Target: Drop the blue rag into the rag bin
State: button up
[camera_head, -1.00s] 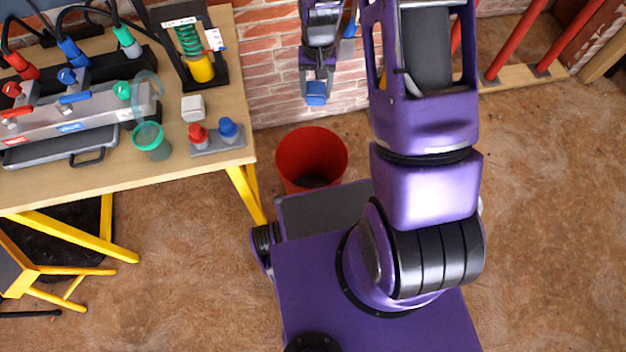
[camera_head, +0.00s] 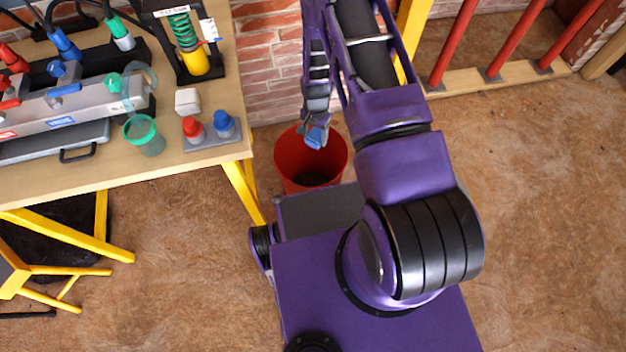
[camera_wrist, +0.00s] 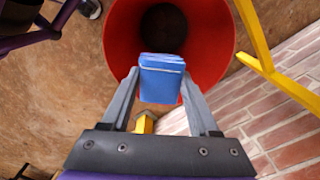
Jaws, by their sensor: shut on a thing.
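The blue rag (camera_head: 315,138) is a small folded block held in my gripper (camera_head: 314,130). In the wrist view the rag (camera_wrist: 161,78) sits between the two fingers of my gripper (camera_wrist: 161,85), which are shut on it. The rag bin (camera_head: 290,163) is a red round bucket on the floor. In the head view the rag overlaps the far part of the bin's opening. In the wrist view the bin (camera_wrist: 120,35) lies beyond the rag, its dark inside showing past the rag's upper edge. The rag's exact height above the rim cannot be told.
A wooden workbench (camera_head: 110,178) with yellow legs stands left of the bin. On it are a green cup (camera_head: 148,138) and a base with red and blue knobs (camera_head: 212,140). A brick wall (camera_head: 266,60) is behind the bin. Open floor lies to the right.

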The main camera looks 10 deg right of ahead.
jog(key=shift+f+b, duration=1.25)
jog(key=shift+f, duration=1.1)
jog(key=o, duration=1.4)
notch_tip(320, 180, up, 18)
jog(key=p, duration=0.3)
jog(key=shift+f, duration=0.25)
